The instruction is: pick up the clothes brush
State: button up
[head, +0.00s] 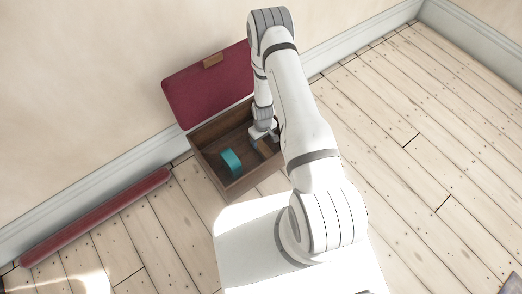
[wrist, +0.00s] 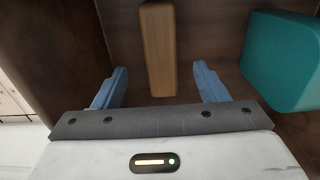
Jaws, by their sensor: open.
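A long wooden bar, which looks like the clothes brush (wrist: 158,50), lies on the dark floor of an open wooden box (head: 203,160). In the wrist view it sits between the two blue fingers of my gripper (wrist: 160,82), with a gap on each side. My gripper (head: 263,140) is open and empty, reaching down into the right part of the box in the head view. A brown piece of the brush (head: 266,150) shows beside the fingers there. Bristles are not visible.
A teal block-like object (head: 231,162) lies in the box to the left of my gripper; it shows at right in the wrist view (wrist: 284,60). The box's red lid (head: 205,90) stands open against the wall. A long red roll (head: 95,217) lies along the wall.

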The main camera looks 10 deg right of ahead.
aim_at(262, 145)
jog(key=f+b, duration=0.1)
jog(key=f, duration=0.1)
jog(key=f+b, duration=0.1)
jog(key=f, duration=0.2)
jog(key=f+b, duration=0.1)
jog(key=f, duration=0.1)
jog(key=shift+w+a+f, duration=0.15)
jog(key=shift+w+f, duration=0.05)
jog(key=shift+w, duration=0.05)
jog(key=c, duration=1.1)
jog(key=shift+r, duration=0.1)
jog(key=shift+c, duration=0.2)
